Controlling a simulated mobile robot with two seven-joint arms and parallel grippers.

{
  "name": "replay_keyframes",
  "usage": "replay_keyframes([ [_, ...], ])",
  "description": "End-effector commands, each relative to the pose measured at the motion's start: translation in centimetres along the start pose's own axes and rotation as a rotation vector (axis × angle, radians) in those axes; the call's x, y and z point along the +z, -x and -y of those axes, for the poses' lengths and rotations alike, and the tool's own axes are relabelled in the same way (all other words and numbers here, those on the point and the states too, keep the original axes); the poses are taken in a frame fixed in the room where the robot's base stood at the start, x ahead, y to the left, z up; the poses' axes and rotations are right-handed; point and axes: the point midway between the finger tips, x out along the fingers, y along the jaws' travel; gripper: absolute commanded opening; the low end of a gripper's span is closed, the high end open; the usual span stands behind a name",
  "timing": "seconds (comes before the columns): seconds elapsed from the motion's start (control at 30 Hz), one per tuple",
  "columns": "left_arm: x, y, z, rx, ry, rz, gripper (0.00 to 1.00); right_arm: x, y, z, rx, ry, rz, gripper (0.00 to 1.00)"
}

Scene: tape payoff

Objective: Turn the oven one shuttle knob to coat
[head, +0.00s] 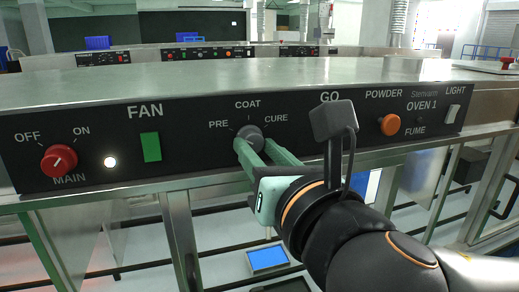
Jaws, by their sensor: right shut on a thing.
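The shuttle knob (250,134) is a dark grey round knob on the black panel of oven 1. The labels PRE, COAT and CURE stand around it, with COAT above it. My right gripper (250,147) comes in from the lower right, and its green fingers are shut on the knob, one on each side. The fingers hide the lower part of the knob, and I cannot tell which label its pointer faces. My left gripper is not in view.
On the same panel are the red MAIN knob (59,160), a lit white lamp (110,162), the green FAN switch (151,147), the orange POWDER knob (389,124) and the white LIGHT switch (452,114). My right arm covers the space below GO. The metal top (200,82) is clear.

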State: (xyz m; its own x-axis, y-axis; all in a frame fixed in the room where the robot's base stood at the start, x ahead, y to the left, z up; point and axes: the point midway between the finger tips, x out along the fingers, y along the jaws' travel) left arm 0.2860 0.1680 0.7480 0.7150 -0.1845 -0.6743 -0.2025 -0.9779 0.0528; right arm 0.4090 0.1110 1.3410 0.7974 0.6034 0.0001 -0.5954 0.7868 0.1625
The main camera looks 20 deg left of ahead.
Motion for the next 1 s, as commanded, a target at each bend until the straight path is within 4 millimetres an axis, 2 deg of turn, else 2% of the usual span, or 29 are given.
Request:
replay_keyframes([
  [0.37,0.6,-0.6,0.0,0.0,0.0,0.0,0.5,-0.2,0.0,-0.1,0.002,-0.172,0.009,0.0],
  [1.0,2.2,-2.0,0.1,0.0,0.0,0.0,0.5,-0.2,0.0,-0.2,0.008,-0.755,0.04,0.0],
])
